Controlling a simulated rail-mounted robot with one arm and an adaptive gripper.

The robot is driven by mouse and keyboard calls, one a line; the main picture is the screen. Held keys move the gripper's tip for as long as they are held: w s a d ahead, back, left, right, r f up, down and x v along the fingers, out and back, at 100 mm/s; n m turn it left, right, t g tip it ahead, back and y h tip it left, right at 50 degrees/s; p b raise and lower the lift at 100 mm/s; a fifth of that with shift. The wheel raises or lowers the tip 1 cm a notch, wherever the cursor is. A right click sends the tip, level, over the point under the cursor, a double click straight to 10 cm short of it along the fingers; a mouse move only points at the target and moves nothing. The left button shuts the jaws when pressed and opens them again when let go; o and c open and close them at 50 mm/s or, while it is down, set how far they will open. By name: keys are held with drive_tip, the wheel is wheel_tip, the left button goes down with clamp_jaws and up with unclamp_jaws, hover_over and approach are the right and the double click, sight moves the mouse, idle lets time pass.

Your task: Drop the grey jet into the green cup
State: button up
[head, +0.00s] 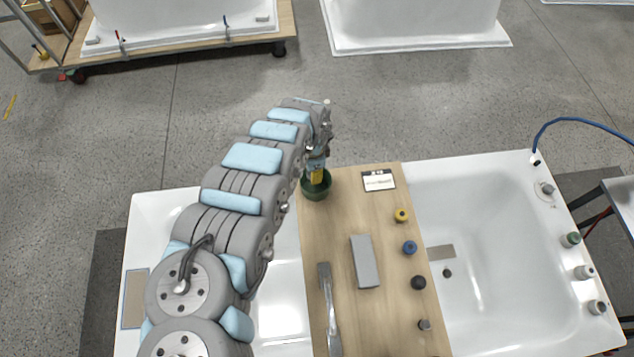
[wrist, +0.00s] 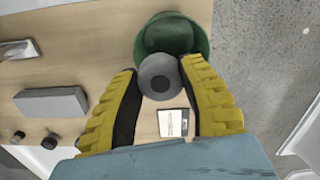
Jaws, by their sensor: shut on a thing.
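My gripper (head: 317,170) is over the green cup (head: 316,187) at the far left corner of the wooden board. In the wrist view my gripper (wrist: 160,85) has its yellow fingers closed on the grey jet (wrist: 160,77), a round grey piece with a dark centre. The jet overlaps the near part of the green cup (wrist: 172,25) in that view. The cup's opening faces up and looks dark inside. The jet is hidden behind the gripper in the head view. How high it is above the cup is hard to tell.
On the wooden board (head: 338,250) lie a label card (head: 378,180), a grey block (head: 365,261), a chrome tap (head: 328,300), and yellow (head: 401,215), blue (head: 410,247), black (head: 418,282) and dark grey (head: 425,324) pieces. A white tub (head: 490,230) lies underneath.

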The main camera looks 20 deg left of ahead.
drive_tip(key=shift+f+b, duration=2.4)
drive_tip(key=shift+f, duration=0.45)
drive_tip(key=o, duration=1.1)
drive_tip(key=shift+o, duration=0.2)
drive_tip(key=shift+r, duration=0.1)
wheel_tip(320, 180, up, 9)
drive_tip(key=shift+w+a+r, duration=0.1)
drive_tip(key=shift+a, duration=0.05)
drive_tip(key=shift+r, duration=1.35)
